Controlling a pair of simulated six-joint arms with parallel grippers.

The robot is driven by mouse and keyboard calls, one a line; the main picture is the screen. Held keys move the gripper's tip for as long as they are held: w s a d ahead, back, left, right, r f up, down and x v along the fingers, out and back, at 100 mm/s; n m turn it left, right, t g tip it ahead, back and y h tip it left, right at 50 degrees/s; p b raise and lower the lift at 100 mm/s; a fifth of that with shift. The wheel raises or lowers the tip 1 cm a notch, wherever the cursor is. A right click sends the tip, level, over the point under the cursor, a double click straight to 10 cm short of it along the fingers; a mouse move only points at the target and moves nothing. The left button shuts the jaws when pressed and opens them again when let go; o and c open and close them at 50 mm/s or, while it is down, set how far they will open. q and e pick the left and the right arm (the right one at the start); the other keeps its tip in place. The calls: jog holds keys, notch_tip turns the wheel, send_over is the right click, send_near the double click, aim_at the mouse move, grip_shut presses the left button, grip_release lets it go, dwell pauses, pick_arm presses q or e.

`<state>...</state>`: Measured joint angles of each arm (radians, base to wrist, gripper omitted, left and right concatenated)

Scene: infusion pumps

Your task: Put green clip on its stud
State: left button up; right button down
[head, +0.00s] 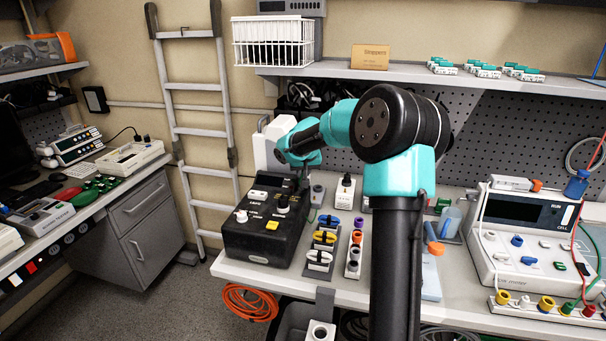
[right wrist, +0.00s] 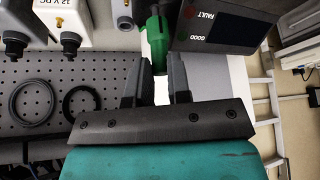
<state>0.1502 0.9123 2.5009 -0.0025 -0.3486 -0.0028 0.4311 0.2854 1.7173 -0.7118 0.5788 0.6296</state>
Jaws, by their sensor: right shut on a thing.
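My right gripper (head: 303,178) points down at the back right edge of the black tester box (head: 265,222). In the right wrist view, the gripper (right wrist: 160,72) is shut on the green clip (right wrist: 156,38), which stands out beyond the fingertips beside the box's FAULT and GOOD panel (right wrist: 222,24). In the head view the clip is hidden by the gripper or too small to make out. I cannot tell which stud belongs to the clip, or whether the clip touches one. My left gripper is not in view.
A rack of blue, yellow and white clips (head: 322,238) stands just right of the box, with a strip of coloured caps (head: 354,251) beside it. A white block with a black knob (head: 345,191) stands behind. A power unit (head: 525,238) is at the right.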

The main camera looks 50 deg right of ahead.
jog(key=shift+r, duration=1.55)
jog(key=shift+d+f, duration=0.1)
jog(key=shift+d, duration=0.05)
